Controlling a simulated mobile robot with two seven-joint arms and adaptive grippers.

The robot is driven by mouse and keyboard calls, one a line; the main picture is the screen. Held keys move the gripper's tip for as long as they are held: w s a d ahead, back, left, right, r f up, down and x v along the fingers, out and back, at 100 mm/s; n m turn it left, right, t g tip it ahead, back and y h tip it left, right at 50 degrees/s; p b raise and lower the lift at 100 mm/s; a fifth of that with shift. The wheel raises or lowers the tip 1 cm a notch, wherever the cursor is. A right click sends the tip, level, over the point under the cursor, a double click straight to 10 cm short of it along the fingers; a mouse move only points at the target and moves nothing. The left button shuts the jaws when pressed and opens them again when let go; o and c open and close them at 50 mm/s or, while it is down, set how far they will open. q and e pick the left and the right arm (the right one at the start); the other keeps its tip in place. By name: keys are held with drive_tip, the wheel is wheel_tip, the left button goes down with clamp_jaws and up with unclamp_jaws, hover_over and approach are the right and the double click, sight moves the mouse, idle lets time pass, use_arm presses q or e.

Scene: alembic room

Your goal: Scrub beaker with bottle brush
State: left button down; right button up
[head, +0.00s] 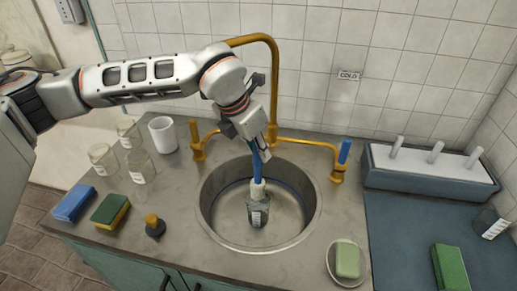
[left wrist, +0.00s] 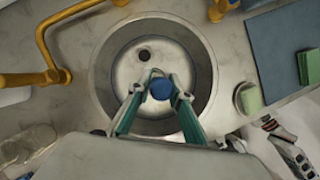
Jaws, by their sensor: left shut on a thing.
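My left gripper (head: 261,150) reaches over the sink from the left and is shut on the blue handle of the bottle brush (head: 257,164). The brush points down, and its white head (head: 258,188) is at the mouth of a glass beaker (head: 257,214) with a pale label. The beaker is inside the round metal sink (head: 222,226); whether it touches the bottom is unclear. In the left wrist view, the blue handle end (left wrist: 161,89) shows between the green fingers, and the beaker is mostly hidden.
A brass faucet (head: 275,70) arches behind my left gripper. Glassware and a white cup (head: 163,134) stand left of the sink, with sponges (head: 110,210) and a stopper (head: 154,226). A soap dish (head: 333,275) is at front right, and a drying rack (head: 430,167) stands right.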

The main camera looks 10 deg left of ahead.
use_arm(q)
drive_tip(key=shift+r+p, duration=0.45)
drive_tip(key=shift+r, duration=1.55)
use_arm(e)
drive_tip(key=shift+w+r, duration=0.25)
drive_tip(key=shift+r, duration=0.25)
drive_tip(key=shift+w+r, duration=0.25)
drive_tip(key=shift+r, duration=0.2)
drive_tip(key=shift+s+f, duration=0.1)
drive_tip(key=shift+s+f, duration=0.2)
drive_tip(key=shift+s, duration=0.1)
